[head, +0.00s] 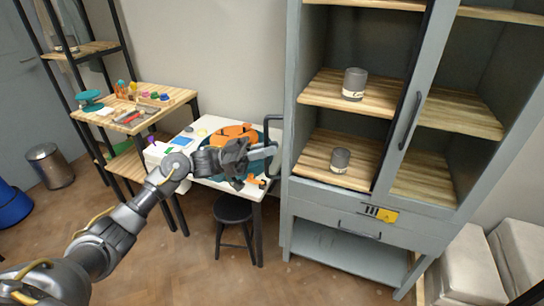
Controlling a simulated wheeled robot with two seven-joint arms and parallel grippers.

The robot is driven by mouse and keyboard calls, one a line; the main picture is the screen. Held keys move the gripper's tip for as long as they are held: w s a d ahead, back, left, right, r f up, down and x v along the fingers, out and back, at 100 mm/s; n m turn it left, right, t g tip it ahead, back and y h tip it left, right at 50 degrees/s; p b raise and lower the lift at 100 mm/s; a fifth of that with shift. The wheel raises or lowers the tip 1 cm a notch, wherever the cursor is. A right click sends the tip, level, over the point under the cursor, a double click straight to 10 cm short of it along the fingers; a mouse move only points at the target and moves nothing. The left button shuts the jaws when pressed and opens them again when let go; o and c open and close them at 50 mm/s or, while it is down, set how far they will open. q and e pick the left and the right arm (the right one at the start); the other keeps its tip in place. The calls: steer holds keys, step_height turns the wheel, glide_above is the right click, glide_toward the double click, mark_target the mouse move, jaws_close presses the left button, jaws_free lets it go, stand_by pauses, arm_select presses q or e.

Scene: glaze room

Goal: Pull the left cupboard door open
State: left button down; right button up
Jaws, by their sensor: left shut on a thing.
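The grey-blue cupboard (289,215) stands at the right. Its left door (291,90) is swung out and seen nearly edge-on, so the left compartment is open. The door's dark handle (267,124) sticks out to the left of it. My left gripper (268,151) is shut on the handle near its lower end; the fingers partly hide the contact. The right door, with its own dark handle (408,120), looks closed. My right gripper is out of view.
Grey jars (354,84) and (340,160) stand on the left compartment's wooden shelves. A white desk (200,127) with a teal and orange item is behind my left arm, with a black stool (232,209) in front. A wooden shelf unit and bin (49,166) stand left. Floor ahead is clear.

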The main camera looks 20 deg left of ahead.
arm_select(q)
steer(key=shift+a, duration=0.4)
steer(key=c, duration=1.5)
jaws_free()
steer(key=b+v, duration=0.4)
steer(key=v, duration=0.7)
steer(key=shift+r, duration=0.1)
